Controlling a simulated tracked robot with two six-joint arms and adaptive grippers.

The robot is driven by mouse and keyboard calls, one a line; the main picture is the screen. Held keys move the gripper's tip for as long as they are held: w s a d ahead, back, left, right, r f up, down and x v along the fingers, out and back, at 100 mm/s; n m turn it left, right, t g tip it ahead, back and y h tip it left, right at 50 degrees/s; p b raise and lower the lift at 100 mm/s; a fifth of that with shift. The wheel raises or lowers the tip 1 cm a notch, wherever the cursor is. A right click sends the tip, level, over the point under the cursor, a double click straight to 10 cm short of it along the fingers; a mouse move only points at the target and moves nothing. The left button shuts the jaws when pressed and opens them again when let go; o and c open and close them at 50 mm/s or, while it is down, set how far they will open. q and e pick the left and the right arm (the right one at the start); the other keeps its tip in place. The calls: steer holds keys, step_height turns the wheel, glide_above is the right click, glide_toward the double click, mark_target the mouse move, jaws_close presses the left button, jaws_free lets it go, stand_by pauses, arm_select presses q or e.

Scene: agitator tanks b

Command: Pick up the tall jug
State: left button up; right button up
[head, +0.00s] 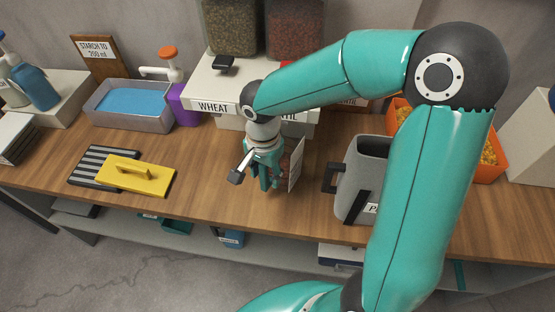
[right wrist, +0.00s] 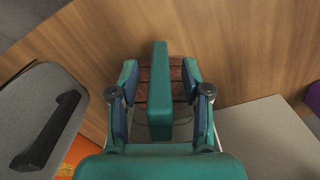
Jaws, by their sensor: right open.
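The tall jug (head: 357,180) is grey with a black handle on its left side and a partly hidden label. It stands upright on the wooden bench, and my right arm covers part of its right side. In the right wrist view the jug (right wrist: 28,112) is at the left edge with its black handle towards the fingers. My right gripper (head: 264,182) is to the left of the jug, apart from the handle, pointing down. In the right wrist view its fingers (right wrist: 160,80) are open with no jug between them. My left gripper is not in view.
A small upright board (head: 295,163) stands right beside my right gripper. Behind are a white WHEAT stand (head: 213,88) and an orange bin (head: 490,165). A yellow float (head: 150,180), a striped mat (head: 88,168) and a blue-filled tray (head: 98,118) are left.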

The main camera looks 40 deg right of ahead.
jaws_close()
steer(key=shift+r, duration=0.15)
stand_by(0.6)
steer(key=shift+r, duration=1.55)
steer(key=s+a+b, duration=0.3)
steer(key=s+a, duration=0.8)
steer(key=a, duration=0.2)
steer(key=shift+s+a+b, duration=0.3)
steer(key=shift+b, duration=0.05)
